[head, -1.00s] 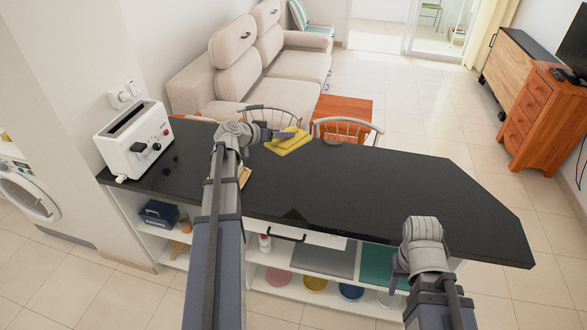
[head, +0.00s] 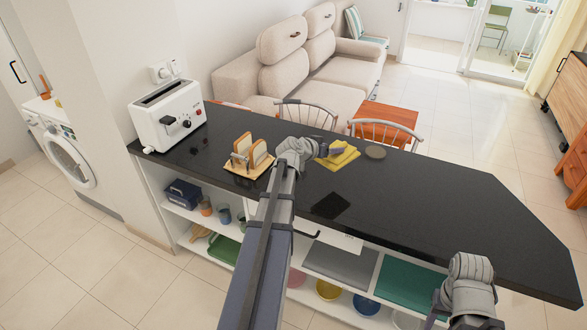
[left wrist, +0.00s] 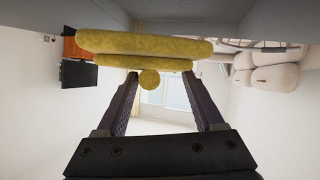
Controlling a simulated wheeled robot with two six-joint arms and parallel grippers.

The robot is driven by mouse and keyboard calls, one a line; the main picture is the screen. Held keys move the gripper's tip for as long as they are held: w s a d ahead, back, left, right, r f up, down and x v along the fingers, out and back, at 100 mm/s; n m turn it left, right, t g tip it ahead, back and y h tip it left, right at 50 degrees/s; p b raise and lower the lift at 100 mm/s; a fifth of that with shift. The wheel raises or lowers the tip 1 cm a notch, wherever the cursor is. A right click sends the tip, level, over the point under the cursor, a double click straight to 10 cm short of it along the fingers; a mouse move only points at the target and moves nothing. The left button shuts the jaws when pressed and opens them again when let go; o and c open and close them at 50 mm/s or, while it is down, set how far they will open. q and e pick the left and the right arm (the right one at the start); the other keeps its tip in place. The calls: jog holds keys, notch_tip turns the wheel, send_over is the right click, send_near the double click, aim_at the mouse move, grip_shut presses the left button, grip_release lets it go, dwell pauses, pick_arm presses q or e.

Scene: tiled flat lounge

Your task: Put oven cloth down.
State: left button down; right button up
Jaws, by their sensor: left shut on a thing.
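The oven cloth (head: 340,158) is a yellow, folded cloth over the black countertop (head: 440,200), near its far edge. My left gripper (head: 326,151) is shut on it, reaching in from the left. In the left wrist view the cloth (left wrist: 145,44) shows as yellow layers at the fingertips, close to the grey counter surface at the top. I cannot tell whether it touches the counter. My right gripper (head: 438,306) hangs low at the counter's front edge; its jaws are too hidden to read.
A toast rack (head: 249,160) with bread stands left of my left gripper, and a white toaster (head: 168,115) is farther left. Chairs (head: 388,130) stand behind the counter. Its right part is clear.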

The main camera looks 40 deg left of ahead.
pick_arm(q)
jog(key=shift+a+f+y+b, duration=0.1)
jog(key=shift+f+y+b, duration=0.3)
jog(key=shift+f, duration=0.55)
pick_arm(e)
jog(key=shift+f, duration=1)
pick_arm(q)
jog(key=shift+f, duration=0.1)
pick_arm(e)
jog(key=shift+f, duration=0.15)
pick_arm(q)
notch_tip(320, 180, down, 10)
jog(key=b, duration=1)
pick_arm(e)
notch_tip(320, 180, down, 10)
pick_arm(q)
grip_release()
